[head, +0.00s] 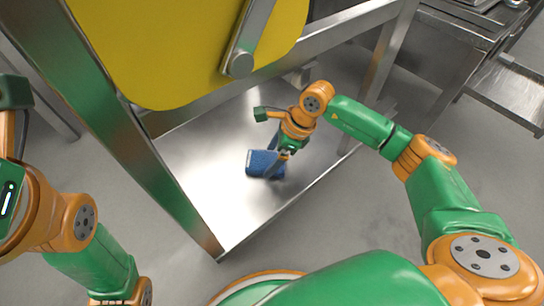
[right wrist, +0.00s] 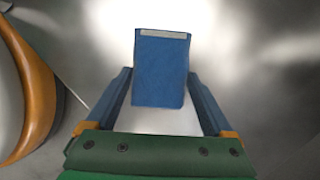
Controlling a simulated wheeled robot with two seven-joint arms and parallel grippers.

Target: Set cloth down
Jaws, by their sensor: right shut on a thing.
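The cloth (head: 261,163) is a blue folded rectangle low over the metal shelf, near the shelf's middle in the head view. In the right wrist view the cloth (right wrist: 160,72) has a pale strip along its far edge. My right gripper (head: 277,165) is shut on it, with one finger along each side; the fingers also show in the right wrist view (right wrist: 160,85). I cannot tell whether the cloth touches the shelf. My left arm shows at the left edge of the head view, but its gripper fingers are out of view.
The shiny metal shelf (head: 215,185) has free room around the cloth. A large yellow panel (head: 180,45) overhangs it, and metal legs (head: 120,120) and a rail (head: 340,30) frame it. Steel counters (head: 450,50) stand at the upper right. Grey floor surrounds the shelf.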

